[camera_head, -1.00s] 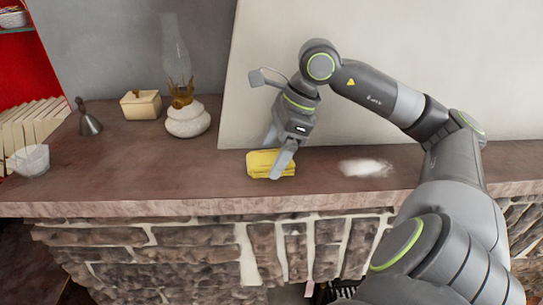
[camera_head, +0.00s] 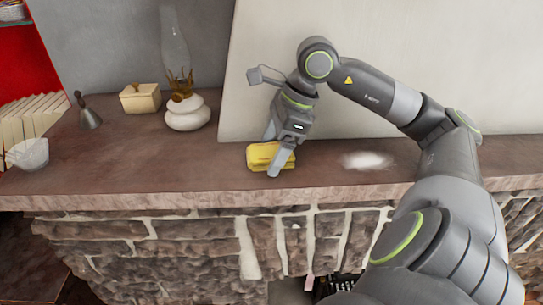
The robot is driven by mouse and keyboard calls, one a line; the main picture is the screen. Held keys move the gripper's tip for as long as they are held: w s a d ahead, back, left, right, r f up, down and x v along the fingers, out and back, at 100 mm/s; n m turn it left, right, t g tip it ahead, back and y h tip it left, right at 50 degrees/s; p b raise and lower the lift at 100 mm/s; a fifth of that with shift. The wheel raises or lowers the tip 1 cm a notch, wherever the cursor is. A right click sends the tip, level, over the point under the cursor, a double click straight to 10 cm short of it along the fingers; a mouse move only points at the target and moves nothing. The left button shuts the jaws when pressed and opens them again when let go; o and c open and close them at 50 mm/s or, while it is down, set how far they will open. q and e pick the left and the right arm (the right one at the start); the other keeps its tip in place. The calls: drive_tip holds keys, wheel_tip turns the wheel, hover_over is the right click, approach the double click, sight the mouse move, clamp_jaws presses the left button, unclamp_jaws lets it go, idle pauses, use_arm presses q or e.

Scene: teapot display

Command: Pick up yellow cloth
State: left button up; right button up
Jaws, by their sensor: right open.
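The folded yellow cloth (camera_head: 262,157) lies on the brown ledge (camera_head: 200,180), near its middle. My right gripper (camera_head: 273,155) reaches down over the cloth with its fingers apart. One finger is at the near side of the cloth, in front of its right part. The other finger is behind the cloth, with its tip hidden. I cannot tell whether the fingers touch the cloth. My left gripper is not in view.
A patch of white powder (camera_head: 367,161) lies right of the cloth. An oil lamp (camera_head: 187,114), a small cream box (camera_head: 140,98), a bell (camera_head: 88,112) and a glass bowl (camera_head: 27,154) stand at left. A pale panel (camera_head: 420,60) rises behind. The ledge ends at a stone front (camera_head: 130,240).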

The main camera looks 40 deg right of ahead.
drive_tip(key=shift+f, duration=0.1)
drive_tip(key=shift+c, duration=0.4)
drive_tip(key=c, duration=1)
